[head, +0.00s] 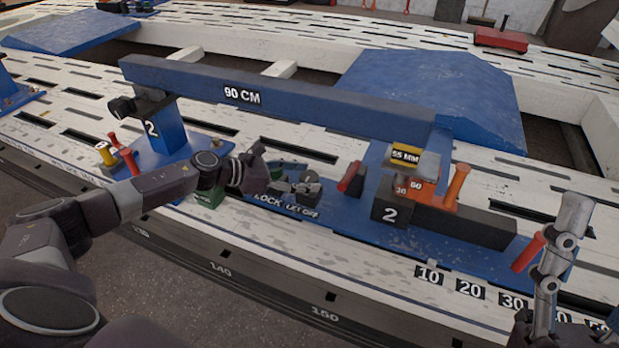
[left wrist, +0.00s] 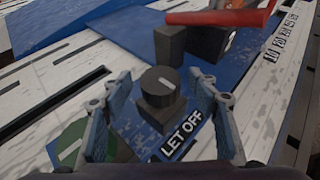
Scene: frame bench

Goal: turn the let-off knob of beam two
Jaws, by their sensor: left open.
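Beam two is the long blue beam (head: 300,98) marked "90 CM", with a "2" at its left post and on a block at its right end. The let-off knob is a dark round knob with a pale pointer line; in the left wrist view the knob (left wrist: 160,84) sits on a dark base beside its "LET OFF" label (left wrist: 182,138). My left gripper (left wrist: 164,98) is open, with one finger on each side of the knob and visible gaps. In the head view my left gripper (head: 286,178) partly hides the controls. My right gripper (head: 556,262) is at the right edge; its opening is unclear.
The lock knob (left wrist: 72,150) with a green disc is close to my left finger. A red handle (head: 351,178) stands right of the knobs.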

